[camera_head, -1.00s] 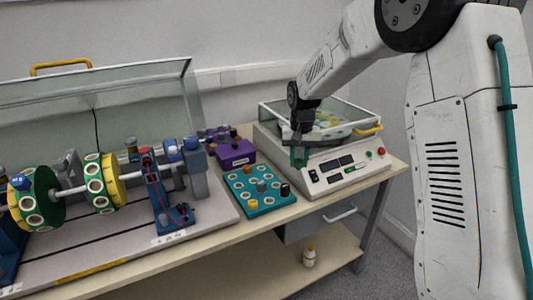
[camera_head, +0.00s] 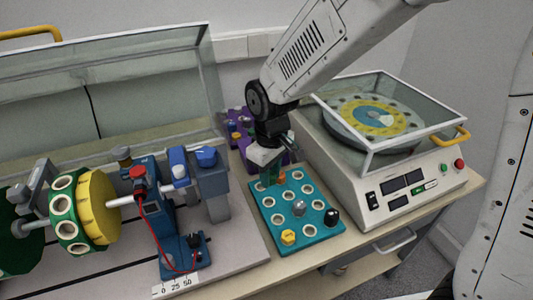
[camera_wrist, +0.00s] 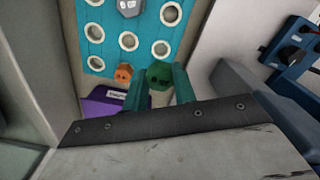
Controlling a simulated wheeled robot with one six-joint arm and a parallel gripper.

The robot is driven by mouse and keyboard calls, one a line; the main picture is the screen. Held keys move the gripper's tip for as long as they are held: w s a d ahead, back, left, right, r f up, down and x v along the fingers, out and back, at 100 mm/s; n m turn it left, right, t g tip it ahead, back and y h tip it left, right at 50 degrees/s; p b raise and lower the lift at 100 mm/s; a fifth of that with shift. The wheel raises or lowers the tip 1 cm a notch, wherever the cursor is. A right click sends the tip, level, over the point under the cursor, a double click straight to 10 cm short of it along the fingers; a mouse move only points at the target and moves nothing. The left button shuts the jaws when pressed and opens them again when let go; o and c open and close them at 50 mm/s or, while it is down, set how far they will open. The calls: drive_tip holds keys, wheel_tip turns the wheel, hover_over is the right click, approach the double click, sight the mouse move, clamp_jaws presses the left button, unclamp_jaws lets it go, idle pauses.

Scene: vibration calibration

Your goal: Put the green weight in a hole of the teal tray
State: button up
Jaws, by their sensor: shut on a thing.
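My gripper (camera_head: 269,174) is over the far left corner of the teal tray (camera_head: 267,229). It is shut on the green weight (camera_wrist: 160,75), which shows between the two teal fingers (camera_wrist: 161,88) in the wrist view. Whether the weight is clear of the tray or touches it, I cannot tell. The tray has several round white-rimmed holes. A grey weight (camera_head: 299,208), a yellow weight (camera_head: 288,237) and a black weight (camera_head: 331,217) stand on the tray. An orange weight (camera_wrist: 123,72) shows beside the green one in the wrist view.
A purple box (camera_wrist: 100,106) is close behind the tray. A white machine with a glass cover (camera_head: 400,185) stands to the right. A rig with green-and-yellow discs (camera_head: 98,207) and a blue stand (camera_head: 165,225) is on the left. The table edge lies in front of the tray.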

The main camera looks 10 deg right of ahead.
drive_tip(key=shift+w+a+f, duration=0.1)
drive_tip(key=shift+a+f, duration=0.1)
drive_tip(key=shift+f, duration=2.75)
drive_tip(key=shift+d+f, duration=0.1)
drive_tip(key=shift+f, duration=1.1)
drive_tip(key=o, duration=1)
wheel_tip(320, 180, up, 8)
drive_tip(key=shift+f, duration=0.1)
